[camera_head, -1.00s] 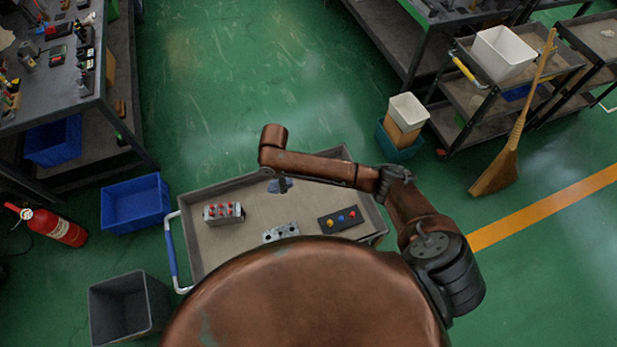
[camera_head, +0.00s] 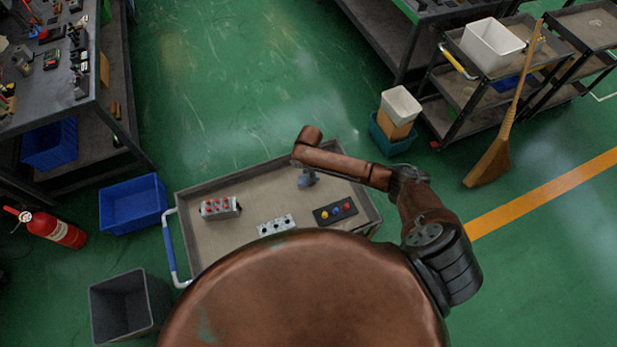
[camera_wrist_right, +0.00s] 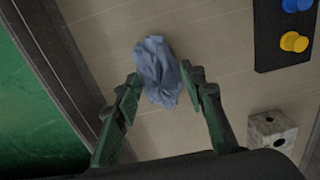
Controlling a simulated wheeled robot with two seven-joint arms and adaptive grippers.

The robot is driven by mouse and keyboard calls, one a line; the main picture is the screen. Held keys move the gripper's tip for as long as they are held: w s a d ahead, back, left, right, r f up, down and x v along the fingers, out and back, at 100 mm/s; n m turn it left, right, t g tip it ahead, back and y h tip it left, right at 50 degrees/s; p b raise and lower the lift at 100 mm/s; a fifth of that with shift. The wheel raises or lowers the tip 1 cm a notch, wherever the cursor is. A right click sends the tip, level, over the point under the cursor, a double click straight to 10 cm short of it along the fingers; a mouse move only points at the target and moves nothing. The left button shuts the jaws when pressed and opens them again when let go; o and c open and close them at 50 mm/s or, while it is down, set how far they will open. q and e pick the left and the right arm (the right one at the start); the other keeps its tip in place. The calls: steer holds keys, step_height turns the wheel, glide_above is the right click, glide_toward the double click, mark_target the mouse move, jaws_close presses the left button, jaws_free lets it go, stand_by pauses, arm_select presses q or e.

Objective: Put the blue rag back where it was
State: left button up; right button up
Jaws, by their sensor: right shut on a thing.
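The blue rag (camera_head: 308,180) is a crumpled grey-blue cloth, small and partly hidden below my right wrist in the head view. In the right wrist view the rag (camera_wrist_right: 157,68) sits between the fingertips of my right gripper (camera_wrist_right: 162,77), which is shut on it. In the head view my right gripper (camera_head: 307,173) is over the far part of the cart's tray (camera_head: 262,233). I cannot tell the height of the rag above the tray. My left gripper is not in view.
The tray holds a block with red knobs (camera_head: 220,207), a grey metal block with holes (camera_head: 276,225) and a dark block with coloured buttons (camera_head: 335,211). A blue bin (camera_head: 133,204) and a dark bin (camera_head: 125,305) stand left of the cart. The tray has raised rims.

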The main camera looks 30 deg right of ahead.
steer(key=shift+s+f, duration=0.1)
steer(key=shift+f, duration=0.65)
steer(key=o, duration=0.7)
steer(key=shift+c, duration=0.2)
steer(key=o, duration=0.4)
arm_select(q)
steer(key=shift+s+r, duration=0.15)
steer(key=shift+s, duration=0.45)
arm_select(e)
step_height(320, 180, up, 12)
